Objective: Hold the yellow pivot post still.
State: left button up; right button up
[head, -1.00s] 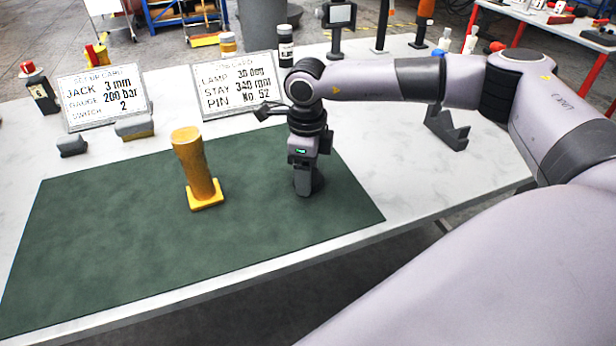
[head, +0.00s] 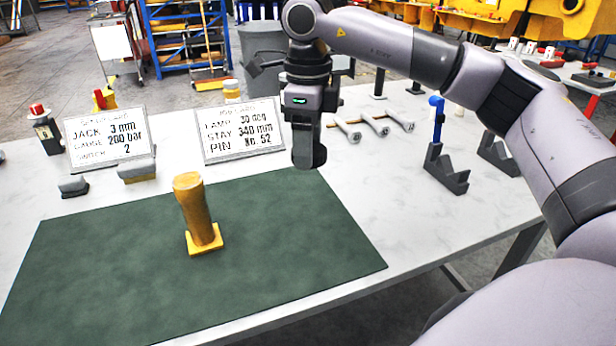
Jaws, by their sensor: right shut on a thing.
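The yellow pivot post (head: 197,215) stands on the green mat (head: 120,285), a thick round column on a square yellow foot, leaning slightly in the picture. Nothing touches it. My right gripper (head: 309,160) points down to the right of the post, apart from it, over the mat's back edge. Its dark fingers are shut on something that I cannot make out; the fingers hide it. My left gripper is out of view.
Two printed cards (head: 108,138) (head: 240,130) stand behind the mat, with small grey blocks (head: 136,170) in front of the left one. Dark notched blocks (head: 445,172) stand at the right. The mat's front is clear.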

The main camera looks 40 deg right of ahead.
jog(key=shift+r, duration=1.65)
